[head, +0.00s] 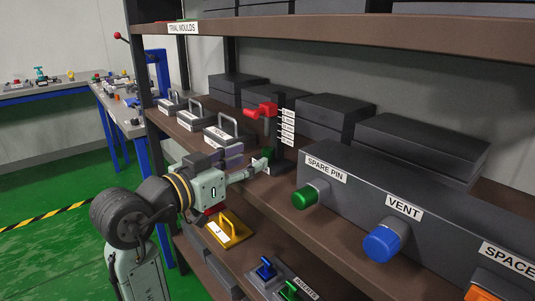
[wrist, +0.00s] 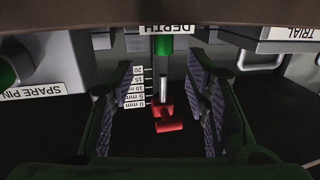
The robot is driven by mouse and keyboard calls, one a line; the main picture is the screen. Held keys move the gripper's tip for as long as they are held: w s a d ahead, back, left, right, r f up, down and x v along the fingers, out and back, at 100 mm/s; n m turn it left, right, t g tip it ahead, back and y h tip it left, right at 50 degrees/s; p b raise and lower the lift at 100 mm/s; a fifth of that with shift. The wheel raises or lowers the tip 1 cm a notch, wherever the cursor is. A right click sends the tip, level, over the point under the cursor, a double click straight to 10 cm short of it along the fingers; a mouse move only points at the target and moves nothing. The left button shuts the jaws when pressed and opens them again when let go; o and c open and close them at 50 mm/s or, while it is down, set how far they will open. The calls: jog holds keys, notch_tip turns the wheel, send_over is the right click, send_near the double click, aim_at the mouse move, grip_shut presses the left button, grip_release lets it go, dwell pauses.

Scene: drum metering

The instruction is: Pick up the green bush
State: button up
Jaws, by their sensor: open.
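A green bush (wrist: 164,45) sits low on the depth gauge, by its DEPTH label, in the wrist view, which is upside down. In the head view only a little of the green (head: 267,153) shows behind my gripper. The gauge has a red handle (head: 262,110) at the top, also seen in the wrist view (wrist: 168,118), and a millimetre scale (head: 288,127). My gripper (head: 262,167) is at the gauge's foot, open and empty. In the wrist view its fingers (wrist: 165,100) stand to either side of the gauge, apart from the bush.
A green SPARE PIN knob (head: 305,197) and blue VENT knob (head: 383,243) project from a grey housing at right. Handled grey moulds (head: 222,138) line the shelf at left. The upper shelf (head: 350,32) overhangs. A yellow-handled block (head: 229,231) stands on the lower shelf.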

aim_at(264, 152)
jog(key=shift+p+x, duration=0.8)
jog(key=shift+x, duration=1.95)
jog(key=shift+w+a, duration=0.15)
jog(key=shift+c, duration=0.5)
grip_shut()
